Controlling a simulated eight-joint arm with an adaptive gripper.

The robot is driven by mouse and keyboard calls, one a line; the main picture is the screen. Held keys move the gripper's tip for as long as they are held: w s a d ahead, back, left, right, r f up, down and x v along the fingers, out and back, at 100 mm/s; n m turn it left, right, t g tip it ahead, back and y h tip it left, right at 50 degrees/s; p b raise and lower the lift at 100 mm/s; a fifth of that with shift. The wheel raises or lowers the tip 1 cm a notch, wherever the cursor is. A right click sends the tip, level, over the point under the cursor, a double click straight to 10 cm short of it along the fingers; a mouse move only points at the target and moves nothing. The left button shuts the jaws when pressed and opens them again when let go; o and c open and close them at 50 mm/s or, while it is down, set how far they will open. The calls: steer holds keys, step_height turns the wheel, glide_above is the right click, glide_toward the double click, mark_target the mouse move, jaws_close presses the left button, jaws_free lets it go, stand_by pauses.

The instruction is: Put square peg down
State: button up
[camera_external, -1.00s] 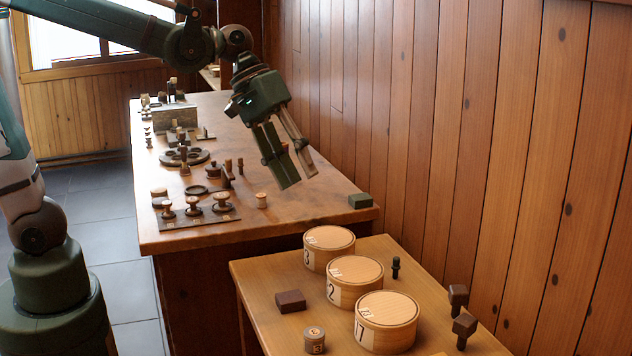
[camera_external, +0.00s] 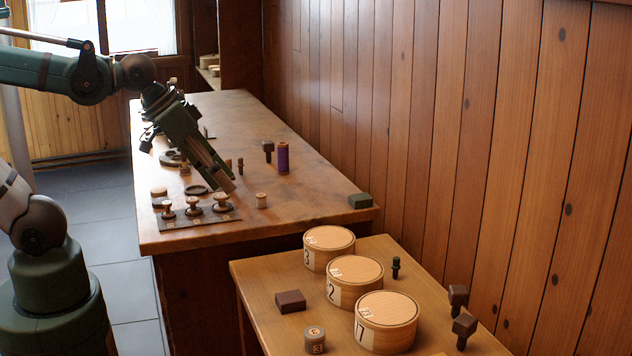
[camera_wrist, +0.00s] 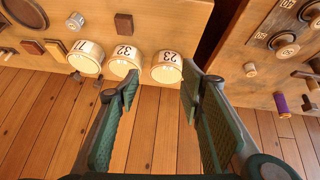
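A dark peg with a blocky, square-looking head (camera_external: 267,148) stands upright on the far table, just left of a purple spool (camera_external: 282,158). In the wrist view the same peg (camera_wrist: 307,104) shows near the right edge beside the purple spool (camera_wrist: 281,104). My gripper (camera_external: 226,184) is above the far table, left of and apart from this peg, slanting down to the right. In the wrist view my gripper (camera_wrist: 161,85) has its two fingers wide apart with nothing between them. The gripper and forearm hide part of the far table.
The near table holds several round lidded boxes (camera_external: 355,283), a brown block (camera_external: 290,301) and two blocky-headed pegs (camera_external: 458,296). A green block (camera_external: 360,201) sits near the far table's corner.

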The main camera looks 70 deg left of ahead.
steer(key=shift+s+a+f+m+t+y, duration=0.15)
steer(key=shift+s+a+f+m, duration=0.2)
steer(key=shift+s, duration=0.2)
steer(key=shift+s+a+f+m+t+y, duration=0.15)
steer(key=shift+s+a+f, duration=0.05)
steer(key=shift+s+a, duration=0.3)
stand_by(0.6)
